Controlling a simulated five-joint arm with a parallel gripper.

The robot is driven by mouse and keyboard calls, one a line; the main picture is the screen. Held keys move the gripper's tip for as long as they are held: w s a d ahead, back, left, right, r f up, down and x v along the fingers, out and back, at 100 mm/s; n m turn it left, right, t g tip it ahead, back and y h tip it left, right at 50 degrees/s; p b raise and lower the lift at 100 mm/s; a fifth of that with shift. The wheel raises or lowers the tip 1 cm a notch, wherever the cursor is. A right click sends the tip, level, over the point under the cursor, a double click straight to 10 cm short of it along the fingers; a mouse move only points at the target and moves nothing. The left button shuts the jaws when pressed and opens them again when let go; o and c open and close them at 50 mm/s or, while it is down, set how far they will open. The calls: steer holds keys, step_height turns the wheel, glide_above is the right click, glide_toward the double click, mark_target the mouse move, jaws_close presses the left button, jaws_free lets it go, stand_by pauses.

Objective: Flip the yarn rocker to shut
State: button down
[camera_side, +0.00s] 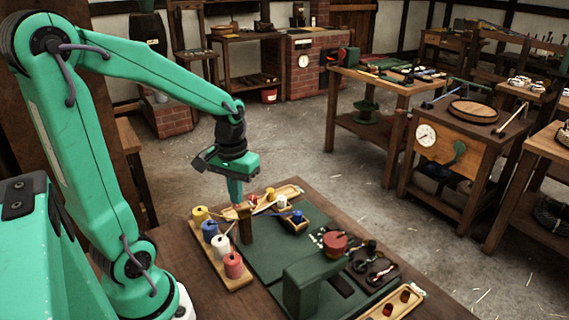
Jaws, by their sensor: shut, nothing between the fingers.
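My gripper (236,204) points straight down, its fingers closed together and empty. It hangs over the far left part of the green mat (275,256), close to the upper end of a brown wooden post (246,228). I cannot tell whether it touches the post. A wooden rack (238,284) left of the post holds yellow (200,214), blue (209,230), white (221,245) and red (233,265) yarn spools. Pale strands run from near the spools toward the post. I cannot make out the yarn rocker clearly, nor which way it is tipped.
The mat's middle is mostly clear.

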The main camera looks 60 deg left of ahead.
steer(key=shift+f, duration=0.75)
stand_by(0.3)
steer(key=shift+r, duration=0.15)
step_height(320, 180, up, 8)
stand_by(1.3)
steer(key=shift+d, duration=0.1)
steer(key=s+d+r+m+t, duration=0.3)
steer(key=d+m+t, duration=0.2)
steer(key=d, duration=0.4)
steer(key=shift+s+d+m+t, duration=0.3)
steer(key=shift+d+m, duration=0.1)
steer(key=shift+m, duration=0.1)
steer(key=shift+w+a, duration=0.1)
